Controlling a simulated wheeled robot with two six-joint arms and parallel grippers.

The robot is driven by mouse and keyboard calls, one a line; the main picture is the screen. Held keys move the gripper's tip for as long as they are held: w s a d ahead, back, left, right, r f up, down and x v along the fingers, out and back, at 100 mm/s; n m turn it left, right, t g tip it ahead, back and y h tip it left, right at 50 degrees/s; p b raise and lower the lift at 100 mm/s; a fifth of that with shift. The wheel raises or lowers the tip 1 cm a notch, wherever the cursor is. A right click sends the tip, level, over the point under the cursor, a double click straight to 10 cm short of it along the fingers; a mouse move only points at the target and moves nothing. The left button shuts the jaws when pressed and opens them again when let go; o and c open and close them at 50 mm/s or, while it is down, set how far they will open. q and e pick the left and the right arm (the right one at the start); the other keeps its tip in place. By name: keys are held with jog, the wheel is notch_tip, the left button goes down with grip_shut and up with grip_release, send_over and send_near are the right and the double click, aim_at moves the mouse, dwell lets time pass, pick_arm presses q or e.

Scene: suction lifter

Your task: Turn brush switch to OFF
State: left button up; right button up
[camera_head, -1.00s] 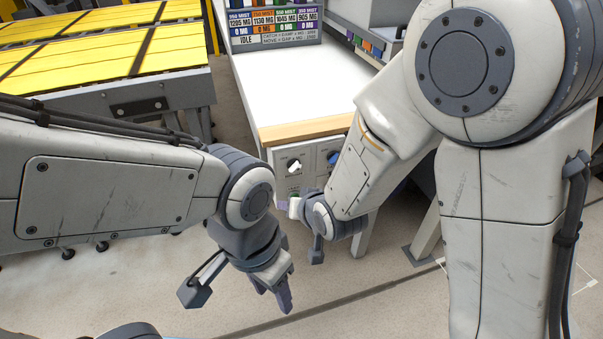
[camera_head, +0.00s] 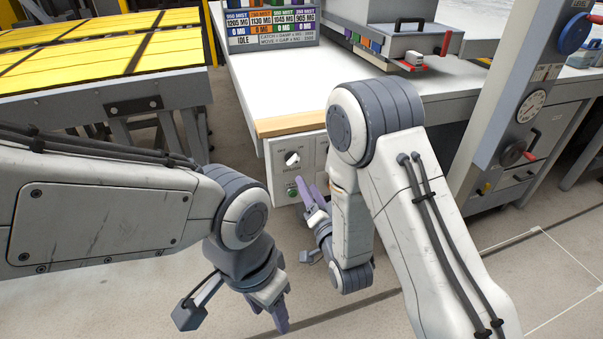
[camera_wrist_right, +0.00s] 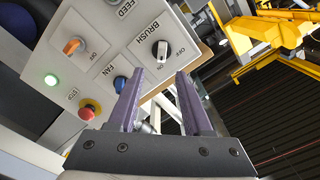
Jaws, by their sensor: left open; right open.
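The brush switch is a dark knob with a white bar on the grey control panel, beside the BRUSH label in the right wrist view (camera_wrist_right: 161,50). It shows as a white knob in the head view (camera_head: 292,158). I cannot tell surely which mark its bar points to. My right gripper (camera_head: 310,182) is open and empty, just below and right of the knob in the head view. In the right wrist view its purple fingers (camera_wrist_right: 160,74) point at the panel, apart from the knob. My left gripper (camera_head: 272,316) is open and empty, below the panel.
A blue fan knob (camera_wrist_right: 120,84), orange knob (camera_wrist_right: 74,46), red knob (camera_wrist_right: 88,111) and lit green lamp (camera_wrist_right: 50,80) share the panel. A white table (camera_head: 290,85) with a wooden edge is above it. A yellow-topped table (camera_head: 90,45) stands left.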

aim_at(295, 164)
jog(key=b+x, duration=0.2)
jog(key=x, duration=0.6)
jog(key=shift+w+a, duration=0.15)
pick_arm(q)
jog(key=shift+f, duration=1.75)
pick_arm(e)
jog(key=shift+w+a, duration=0.2)
jog(key=shift+w, duration=0.3)
